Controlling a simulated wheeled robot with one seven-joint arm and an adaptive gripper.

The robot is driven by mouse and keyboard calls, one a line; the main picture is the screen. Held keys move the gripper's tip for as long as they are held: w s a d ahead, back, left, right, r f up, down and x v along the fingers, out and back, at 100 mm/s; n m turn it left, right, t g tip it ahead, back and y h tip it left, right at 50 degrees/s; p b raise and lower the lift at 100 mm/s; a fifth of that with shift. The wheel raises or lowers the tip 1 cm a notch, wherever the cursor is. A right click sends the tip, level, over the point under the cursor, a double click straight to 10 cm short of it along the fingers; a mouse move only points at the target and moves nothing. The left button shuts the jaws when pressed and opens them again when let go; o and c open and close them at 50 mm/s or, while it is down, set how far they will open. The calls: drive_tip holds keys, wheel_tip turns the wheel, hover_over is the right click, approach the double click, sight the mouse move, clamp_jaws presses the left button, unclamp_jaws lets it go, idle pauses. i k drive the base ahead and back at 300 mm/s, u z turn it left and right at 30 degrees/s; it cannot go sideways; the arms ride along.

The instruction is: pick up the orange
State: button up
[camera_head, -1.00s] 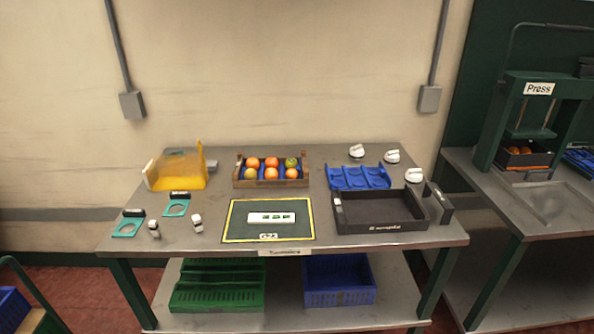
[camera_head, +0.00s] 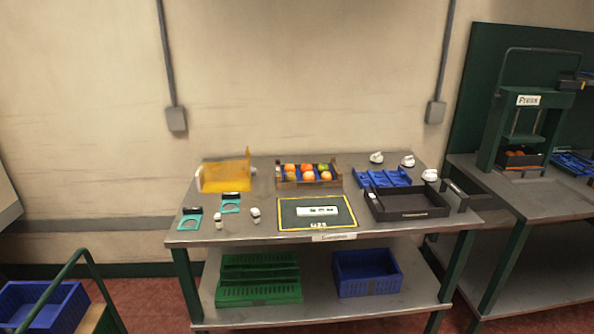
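Several oranges (camera_head: 290,175) sit in two rows in a wooden crate with a blue liner (camera_head: 308,184), at the back middle of the steel table. At least one fruit in the back row looks partly green. More orange fruit (camera_head: 516,154) shows in a dark box under the press at the right. My gripper and arm are not in view.
The table (camera_head: 205,238) also holds a yellow tray (camera_head: 223,177), teal ring stands (camera_head: 191,222), a green mat (camera_head: 316,221), a blue moulded tray (camera_head: 383,178) and a black tray (camera_head: 408,213). Green (camera_head: 258,290) and blue (camera_head: 367,284) crates stand on its lower shelf.

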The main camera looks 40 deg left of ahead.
sight(322, 167)
drive_tip(key=u, duration=1.3)
